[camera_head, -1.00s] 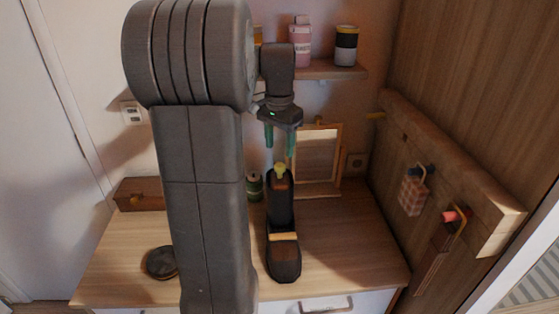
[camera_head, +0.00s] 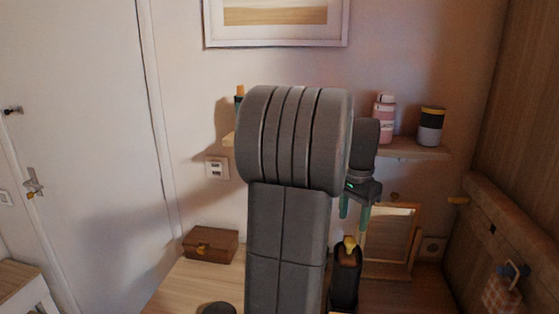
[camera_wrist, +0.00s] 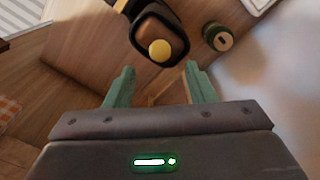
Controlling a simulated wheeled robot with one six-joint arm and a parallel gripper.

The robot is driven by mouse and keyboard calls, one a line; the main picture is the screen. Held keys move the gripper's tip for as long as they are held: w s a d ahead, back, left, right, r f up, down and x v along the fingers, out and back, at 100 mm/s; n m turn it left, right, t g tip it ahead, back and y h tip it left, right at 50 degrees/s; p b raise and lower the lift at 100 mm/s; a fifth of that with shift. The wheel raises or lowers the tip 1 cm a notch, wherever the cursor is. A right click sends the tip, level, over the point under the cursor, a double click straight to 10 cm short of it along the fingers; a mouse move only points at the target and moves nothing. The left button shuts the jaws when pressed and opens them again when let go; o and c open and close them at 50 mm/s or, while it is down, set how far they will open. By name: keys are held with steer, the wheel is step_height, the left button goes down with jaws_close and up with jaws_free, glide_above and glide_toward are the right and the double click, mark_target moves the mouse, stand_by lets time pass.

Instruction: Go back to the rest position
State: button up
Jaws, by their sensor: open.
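My gripper (camera_head: 354,212) hangs from my arm in the head view, with its green fingers pointing down above the dresser top. In the wrist view the two green fingers (camera_wrist: 160,88) are spread apart with nothing between them. A black boot-like object with a yellow round tip (camera_head: 347,272) stands on the dresser below my gripper. It also shows in the wrist view (camera_wrist: 176,30), beyond the fingertips and apart from them. Its lower part is cut off in the head view.
A wooden frame (camera_head: 413,238) leans at the back of the dresser. A brown box (camera_head: 211,245) sits at the left. A checkered bag (camera_head: 500,292) hangs on the right. A green can (camera_wrist: 218,37) stands beside the boot-like object.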

mark_target(350, 240)
step_height(350, 240, down, 8)
steer(key=shift+f, duration=0.25)
steer(key=shift+r, duration=1.45)
